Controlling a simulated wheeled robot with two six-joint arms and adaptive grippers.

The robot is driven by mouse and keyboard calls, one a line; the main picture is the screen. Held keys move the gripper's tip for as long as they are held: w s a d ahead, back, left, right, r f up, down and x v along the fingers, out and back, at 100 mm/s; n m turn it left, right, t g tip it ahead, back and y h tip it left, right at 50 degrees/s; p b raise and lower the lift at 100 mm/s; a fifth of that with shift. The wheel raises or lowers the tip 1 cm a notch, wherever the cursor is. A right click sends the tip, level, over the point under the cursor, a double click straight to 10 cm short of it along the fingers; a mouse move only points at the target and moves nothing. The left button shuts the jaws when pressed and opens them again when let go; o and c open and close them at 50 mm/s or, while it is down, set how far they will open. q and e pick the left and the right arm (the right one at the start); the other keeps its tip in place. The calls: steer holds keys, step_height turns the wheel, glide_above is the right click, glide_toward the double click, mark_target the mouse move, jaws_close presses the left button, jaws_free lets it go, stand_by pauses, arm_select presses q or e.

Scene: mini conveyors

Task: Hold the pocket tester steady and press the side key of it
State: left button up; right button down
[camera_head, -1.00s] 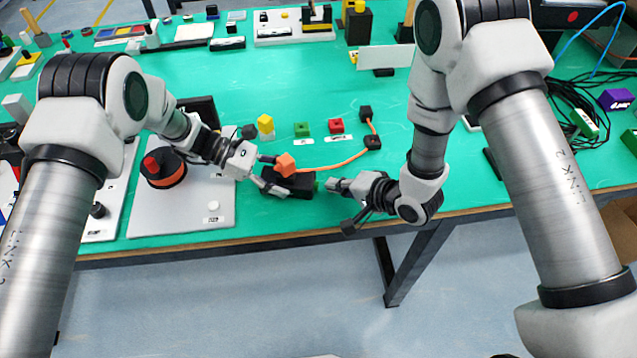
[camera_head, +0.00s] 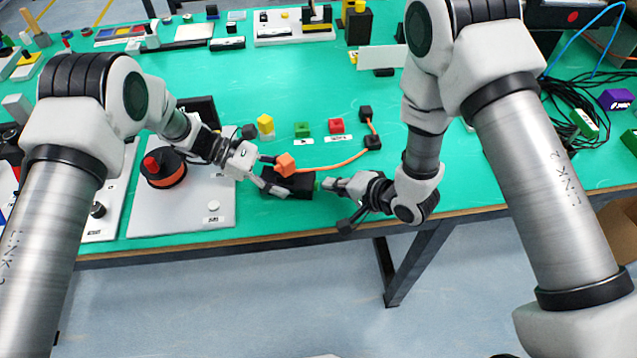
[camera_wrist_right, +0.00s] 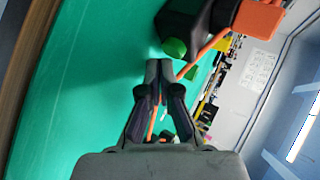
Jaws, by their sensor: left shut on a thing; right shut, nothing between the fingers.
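The pocket tester (camera_head: 290,184) is a dark block lying near the front edge of the green table, with an orange piece (camera_head: 285,165) at its top. My left gripper (camera_head: 267,174) is shut on the tester from its left side. A green key (camera_wrist_right: 174,47) shows on the tester's side in the right wrist view; the tester's dark body (camera_wrist_right: 182,20) is beside it. My right gripper (camera_head: 326,184) is shut and empty, its tips just right of the tester. In the wrist view its closed tips (camera_wrist_right: 158,70) are close to the green key, with a small apparent gap.
An orange cable runs behind the tester to a black block (camera_head: 373,142). Yellow (camera_head: 265,124), green (camera_head: 303,129) and red (camera_head: 337,125) blocks stand further back. A grey board (camera_head: 205,214) with a black and orange round piece lies at the left.

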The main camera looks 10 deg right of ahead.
steer(key=shift+w+a, duration=0.1)
steer(key=shift+a, duration=0.3)
stand_by(0.6)
steer(key=shift+d, duration=0.1)
steer(key=shift+s+d, duration=0.2)
steer(key=shift+d, duration=0.45)
steer(key=shift+d, duration=0.1)
steer(key=shift+s+d, duration=0.2)
steer(key=shift+d, duration=0.6)
steer(key=shift+s+d, duration=0.2)
steer(key=shift+d, duration=0.55)
steer(key=shift+s+d, duration=0.2)
steer(key=shift+d, duration=0.6)
arm_select(q)
steer(key=o, duration=0.9)
steer(key=shift+o, duration=0.2)
